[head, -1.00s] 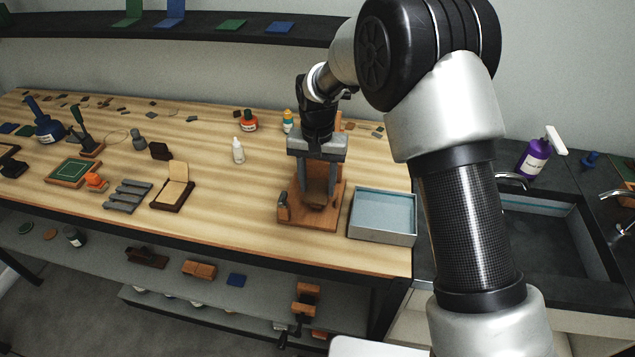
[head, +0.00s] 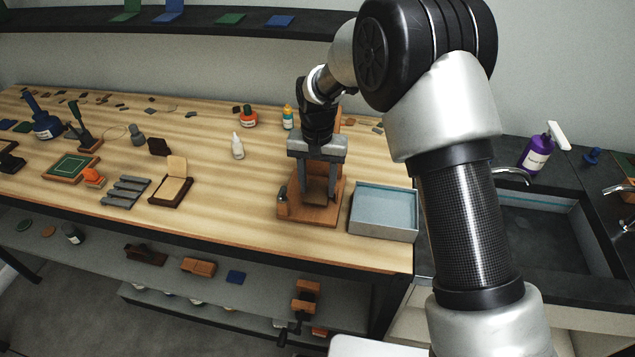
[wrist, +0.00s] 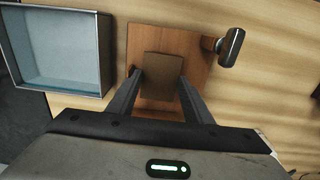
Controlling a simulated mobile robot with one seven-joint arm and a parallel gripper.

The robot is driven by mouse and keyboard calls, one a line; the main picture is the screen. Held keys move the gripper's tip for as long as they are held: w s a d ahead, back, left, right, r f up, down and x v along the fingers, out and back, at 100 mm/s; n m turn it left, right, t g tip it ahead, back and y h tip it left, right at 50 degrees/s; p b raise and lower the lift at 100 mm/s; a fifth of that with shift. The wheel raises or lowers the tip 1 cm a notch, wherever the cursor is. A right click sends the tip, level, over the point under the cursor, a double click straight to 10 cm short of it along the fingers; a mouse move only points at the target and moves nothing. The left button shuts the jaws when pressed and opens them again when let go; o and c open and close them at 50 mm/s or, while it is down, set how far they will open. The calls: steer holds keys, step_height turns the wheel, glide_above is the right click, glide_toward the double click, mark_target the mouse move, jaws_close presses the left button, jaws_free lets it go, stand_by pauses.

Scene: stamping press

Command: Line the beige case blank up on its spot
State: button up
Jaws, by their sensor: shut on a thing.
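The case blank (wrist: 163,72) looks brownish beige in the shade and sits between the fingers of my gripper (wrist: 160,88), which is shut on it. It lies over the wooden base of the press (wrist: 190,40); I cannot tell whether it touches the base. In the head view my gripper (head: 316,178) points down over the press base (head: 308,213), with the blank (head: 316,190) low between the fingers and partly hidden. The marked spot itself cannot be made out.
A grey-blue tray (head: 384,212) stands just right of the press base. A grey-handled lever or knob (wrist: 231,47) sticks out at the base's side. A dark case with a beige pad (head: 172,190), a white bottle (head: 238,147) and grey racks (head: 126,193) stand to the left.

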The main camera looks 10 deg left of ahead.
steer(key=shift+f, duration=0.2)
steer(key=o, duration=1)
steer(key=shift+c, duration=1)
steer(key=shift+r+p, duration=2.05)
steer(key=shift+r, duration=1.45)
